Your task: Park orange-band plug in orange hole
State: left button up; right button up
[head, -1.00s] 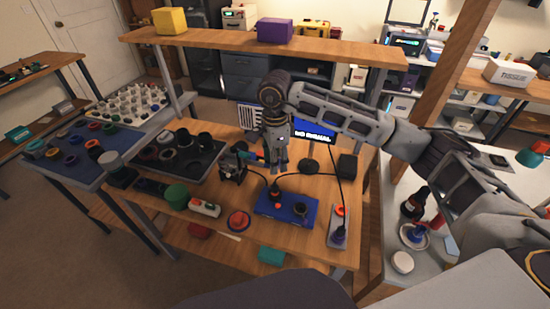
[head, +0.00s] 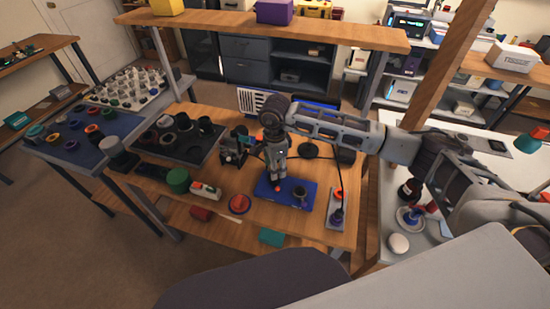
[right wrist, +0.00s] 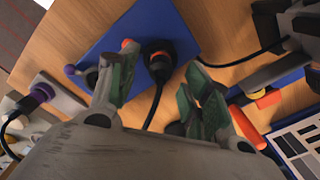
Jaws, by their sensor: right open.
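The orange-band plug (right wrist: 158,60) is black with an orange ring and a black cable. It stands on the blue board (right wrist: 135,25), which also shows in the head view (head: 262,187). My right gripper (right wrist: 157,78) is open, with one finger on each side of the plug; I cannot tell whether they touch it. In the head view my right gripper (head: 278,180) is low over the board and hides most of the plug. I cannot make out an orange hole. My left gripper is out of view.
A dark round piece (head: 300,192) stands on the board beside the gripper. A red disc (head: 239,204), a green cylinder (head: 178,180) and a dark tray (head: 190,153) are to the left. Cables run behind the board. A shelf (head: 260,30) spans the back.

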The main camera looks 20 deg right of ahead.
jog(key=shift+f, duration=0.85)
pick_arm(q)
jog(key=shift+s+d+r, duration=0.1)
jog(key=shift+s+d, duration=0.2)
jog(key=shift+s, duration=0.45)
pick_arm(e)
jog(key=shift+f, duration=0.5)
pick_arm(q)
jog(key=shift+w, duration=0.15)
pick_arm(e)
jog(key=shift+c, duration=1)
grip_shut()
pick_arm(q)
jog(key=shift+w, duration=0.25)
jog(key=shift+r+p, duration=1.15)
jog(key=shift+p, duration=0.05)
pick_arm(e)
jog(key=shift+r, duration=3.1)
